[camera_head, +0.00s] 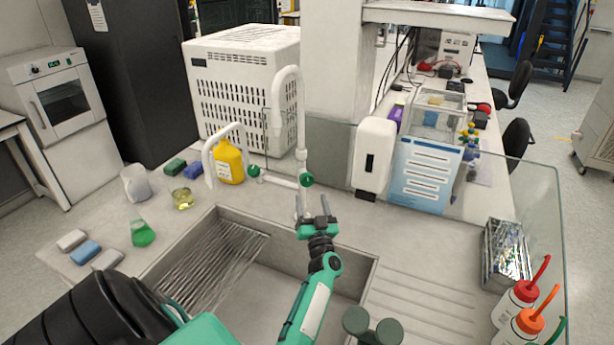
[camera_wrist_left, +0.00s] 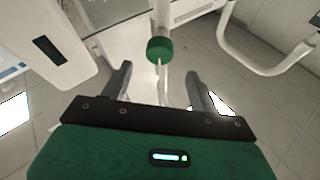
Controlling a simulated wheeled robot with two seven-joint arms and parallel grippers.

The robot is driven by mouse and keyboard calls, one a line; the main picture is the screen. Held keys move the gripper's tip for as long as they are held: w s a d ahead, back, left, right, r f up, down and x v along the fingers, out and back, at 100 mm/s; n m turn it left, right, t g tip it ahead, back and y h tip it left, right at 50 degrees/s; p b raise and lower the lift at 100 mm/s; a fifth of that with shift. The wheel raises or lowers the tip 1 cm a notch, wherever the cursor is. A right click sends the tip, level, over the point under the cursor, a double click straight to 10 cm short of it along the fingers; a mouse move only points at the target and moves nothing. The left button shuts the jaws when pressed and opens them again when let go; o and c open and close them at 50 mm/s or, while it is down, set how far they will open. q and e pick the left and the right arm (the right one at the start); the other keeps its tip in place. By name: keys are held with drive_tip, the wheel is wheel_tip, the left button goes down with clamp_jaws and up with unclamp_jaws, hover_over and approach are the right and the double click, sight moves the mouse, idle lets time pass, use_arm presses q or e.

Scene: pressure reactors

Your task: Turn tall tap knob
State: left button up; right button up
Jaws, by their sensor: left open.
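The tall white tap (camera_head: 288,100) stands behind the sink, with a green round knob (camera_head: 306,180) low on its right side. My left gripper (camera_head: 313,208) is open and empty, just in front of and below this knob in the head view. In the left wrist view the green knob (camera_wrist_left: 160,48) shows just beyond the gap between the open fingertips (camera_wrist_left: 160,70), roughly centred, with a white pipe behind it. I cannot tell whether any finger touches it. A second green knob (camera_head: 254,171) is to the left, near the shorter white tap (camera_head: 222,150). My right gripper is not seen.
The sink (camera_head: 255,295) lies below my left arm. A white dispenser (camera_head: 372,155) and a clear glass panel (camera_head: 338,150) are to the right.

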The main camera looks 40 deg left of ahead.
sight(308, 183)
use_arm(q)
drive_tip(key=b+x, duration=0.2)
drive_tip(key=x, duration=0.8)
drive_tip(key=shift+r, duration=0.1)
drive_tip(key=c, duration=1)
